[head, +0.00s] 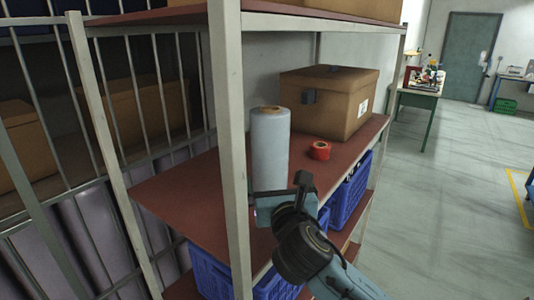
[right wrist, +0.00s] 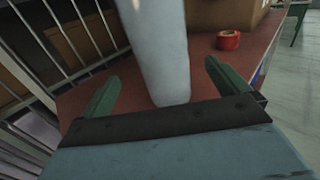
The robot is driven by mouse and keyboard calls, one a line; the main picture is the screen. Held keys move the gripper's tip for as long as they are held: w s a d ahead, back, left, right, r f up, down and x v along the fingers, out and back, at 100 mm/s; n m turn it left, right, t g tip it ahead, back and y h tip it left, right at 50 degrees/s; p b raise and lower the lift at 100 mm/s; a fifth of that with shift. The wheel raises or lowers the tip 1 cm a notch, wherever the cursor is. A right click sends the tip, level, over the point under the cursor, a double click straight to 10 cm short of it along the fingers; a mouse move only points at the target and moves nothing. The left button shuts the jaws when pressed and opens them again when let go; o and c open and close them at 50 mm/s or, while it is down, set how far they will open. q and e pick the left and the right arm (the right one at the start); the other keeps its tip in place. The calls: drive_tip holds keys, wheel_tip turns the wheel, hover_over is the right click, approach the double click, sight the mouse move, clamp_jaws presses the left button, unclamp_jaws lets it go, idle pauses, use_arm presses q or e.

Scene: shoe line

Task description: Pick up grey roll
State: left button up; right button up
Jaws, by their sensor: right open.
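The grey roll (head: 269,150) stands upright on the reddish-brown middle shelf, near its front edge. In the right wrist view the grey roll (right wrist: 158,55) rises between and beyond the two green fingers, and its top is out of the picture. My right gripper (head: 268,205) is in front of the lower part of the roll in the head view. In the right wrist view my right gripper (right wrist: 160,88) is open, with nothing held and a gap on each side of the roll. My left gripper is not in view.
A red tape roll (head: 320,150) and a brown box (head: 329,101) stand on the shelf (head: 185,193) right of the roll. A pale shelf post (head: 228,120) rises just left of it. Blue crates (head: 348,197) sit below. Open floor (head: 450,180) lies to the right.

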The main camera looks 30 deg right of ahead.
sight(273, 171)
drive_tip(key=x, duration=0.4)
drive_tip(key=shift+w, duration=0.1)
drive_tip(key=shift+w+d, duration=0.25)
drive_tip(key=shift+w, duration=0.15)
drive_tip(key=p+x, duration=0.1)
drive_tip(key=x, duration=0.3)
drive_tip(key=shift+w+d+r, duration=0.1)
drive_tip(key=shift+w+d, duration=0.05)
drive_tip(key=shift+w, duration=0.15)
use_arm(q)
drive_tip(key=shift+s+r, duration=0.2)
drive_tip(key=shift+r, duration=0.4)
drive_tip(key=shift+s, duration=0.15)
use_arm(e)
drive_tip(key=shift+s, duration=0.1)
